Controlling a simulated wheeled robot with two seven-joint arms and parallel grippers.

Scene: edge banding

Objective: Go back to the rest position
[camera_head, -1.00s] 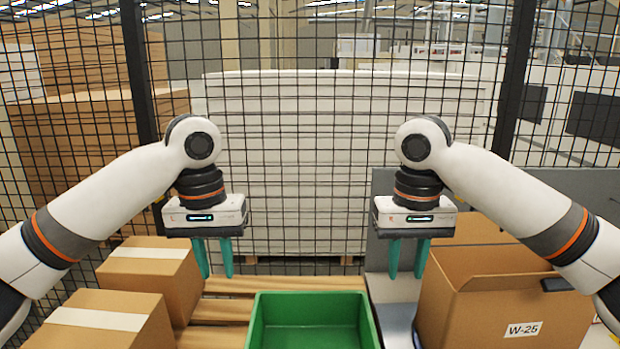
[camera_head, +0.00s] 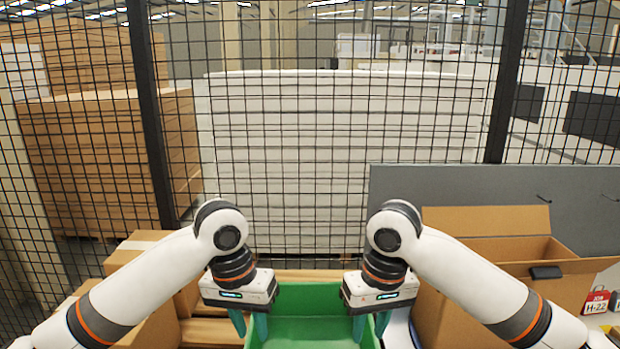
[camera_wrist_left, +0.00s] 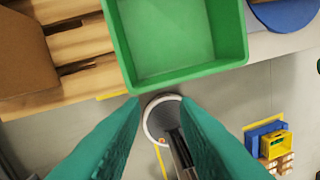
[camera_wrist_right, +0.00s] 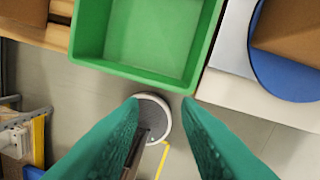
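My left gripper (camera_head: 250,325) hangs at the left side of the green bin, fingers pointing down. Its teal fingers are spread and empty in the left wrist view (camera_wrist_left: 160,115). My right gripper (camera_head: 370,325) hangs at the bin's right side. Its fingers are also spread with nothing between them in the right wrist view (camera_wrist_right: 160,115). Both grippers are clear of objects, and the wrist views show floor and a round grey-white base between the fingers.
An empty green bin (camera_head: 310,298) stands between the grippers. Closed cardboard boxes (camera_head: 135,250) lie on a pallet at left. An open cardboard box (camera_head: 560,270) and a red-and-white H-22 tag (camera_head: 596,301) are at right. A mesh fence (camera_head: 340,150) stands behind.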

